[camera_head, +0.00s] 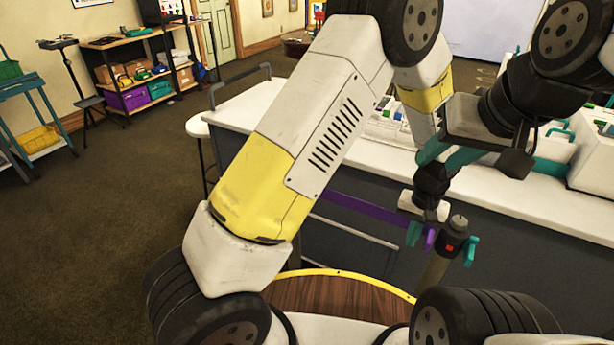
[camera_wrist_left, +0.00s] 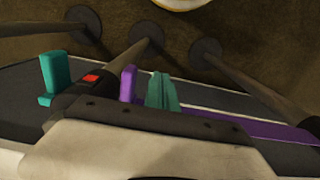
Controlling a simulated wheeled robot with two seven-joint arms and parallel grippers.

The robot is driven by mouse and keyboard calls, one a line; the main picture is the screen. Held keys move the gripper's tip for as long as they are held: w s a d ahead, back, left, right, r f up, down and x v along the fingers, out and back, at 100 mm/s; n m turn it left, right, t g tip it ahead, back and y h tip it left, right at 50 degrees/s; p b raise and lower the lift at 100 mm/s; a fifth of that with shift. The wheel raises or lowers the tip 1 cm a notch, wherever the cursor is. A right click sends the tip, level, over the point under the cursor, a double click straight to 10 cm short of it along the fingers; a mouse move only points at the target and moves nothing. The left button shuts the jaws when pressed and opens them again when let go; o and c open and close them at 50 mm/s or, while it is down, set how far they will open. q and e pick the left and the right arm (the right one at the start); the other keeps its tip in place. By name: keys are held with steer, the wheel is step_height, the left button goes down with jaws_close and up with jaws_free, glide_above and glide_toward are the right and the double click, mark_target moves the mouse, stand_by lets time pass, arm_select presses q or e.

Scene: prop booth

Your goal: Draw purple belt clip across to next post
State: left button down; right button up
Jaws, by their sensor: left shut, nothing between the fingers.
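The post (camera_head: 452,242) has a dark head with a red square and a teal tab (camera_head: 470,250) on its right side. The purple belt (camera_head: 365,206) runs from the left to its purple clip (camera_head: 430,238), at the post head's left side. My left gripper (camera_head: 413,233) is shut and empty just left of the clip. In the left wrist view, its teal fingers (camera_wrist_left: 162,92) are together beside the purple clip (camera_wrist_left: 128,83), with the belt (camera_wrist_left: 265,130) running off to the right. I cannot tell whether the clip is fully seated. My right gripper (camera_head: 445,158) is above; its finger gap is unclear.
A white-topped counter (camera_head: 540,200) with a dark front stands behind the post. Other poles show in the left wrist view, one at the right (camera_wrist_left: 250,87). A wooden disc with a yellow rim (camera_head: 330,293) lies low in front. Open carpet is at the left.

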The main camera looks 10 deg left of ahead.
arm_select(q)
step_height(320, 180, up, 8)
stand_by(0.7)
steer(key=a+r+n+t+h, duration=0.2)
steer(key=a+r, duration=1.5)
steer(key=a, duration=0.1)
steer(key=s+a+r+n+t, duration=0.1)
steer(key=s+a+r+t, duration=0.3)
steer(key=s+a+r, duration=0.3)
steer(key=s+a, duration=0.4)
steer(key=a, duration=0.3)
steer(key=shift+s+a+r, duration=0.15)
steer(key=shift+s+a, duration=0.2)
